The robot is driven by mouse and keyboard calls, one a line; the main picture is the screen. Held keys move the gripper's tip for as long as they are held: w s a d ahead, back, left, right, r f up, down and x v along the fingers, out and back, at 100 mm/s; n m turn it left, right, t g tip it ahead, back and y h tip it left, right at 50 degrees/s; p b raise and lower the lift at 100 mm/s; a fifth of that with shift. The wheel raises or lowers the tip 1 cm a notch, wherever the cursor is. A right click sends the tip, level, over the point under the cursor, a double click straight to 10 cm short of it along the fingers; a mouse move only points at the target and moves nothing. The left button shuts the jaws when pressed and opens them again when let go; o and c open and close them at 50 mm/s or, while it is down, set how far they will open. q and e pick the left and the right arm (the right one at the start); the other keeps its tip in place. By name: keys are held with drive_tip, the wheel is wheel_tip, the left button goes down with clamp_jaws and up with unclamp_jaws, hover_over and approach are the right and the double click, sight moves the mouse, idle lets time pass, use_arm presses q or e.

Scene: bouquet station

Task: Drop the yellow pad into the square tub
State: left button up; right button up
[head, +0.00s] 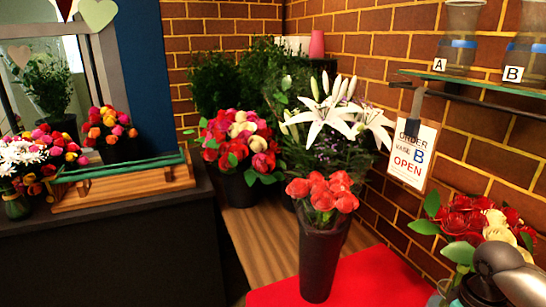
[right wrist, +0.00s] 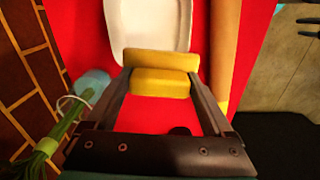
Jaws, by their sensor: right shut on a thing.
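A yellow pad (right wrist: 158,82) is gripped between the fingers of my right gripper (right wrist: 160,84) in the right wrist view. The pad is a short two-part block held above a red surface. A white container with rounded corners (right wrist: 147,22) lies just beyond the pad, cut off by the top edge; it may be the square tub, but I cannot tell its depth. The pad appears in front of and partly over its near edge. In the head view, only part of my right arm shows at the lower right, and the pad and tub are out of view. My left gripper is out of view.
A tan roll or board (right wrist: 223,50) runs along the right of the red surface (right wrist: 75,45). Green stems (right wrist: 45,150) lie at the left. In the head view, a dark vase of coral roses (head: 318,265) stands by the red mat (head: 375,280); a glass shelf (head: 490,88) hangs above.

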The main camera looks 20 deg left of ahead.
drive_tip(key=d+f+n+b, duration=0.1)
drive_tip(key=d+f+b, duration=0.4)
drive_tip(key=f, duration=0.4)
drive_tip(key=shift+s+d+n+b, duration=0.25)
drive_tip(key=shift+n+b, duration=0.15)
drive_tip(key=shift+b, duration=0.3)
drive_tip(key=o, duration=1)
drive_tip(key=shift+o, duration=0.2)
drive_tip(key=shift+r, duration=0.1)
wheel_tip(320, 180, up, 15)
drive_tip(key=p, duration=0.3)
drive_tip(key=shift+p, duration=0.3)
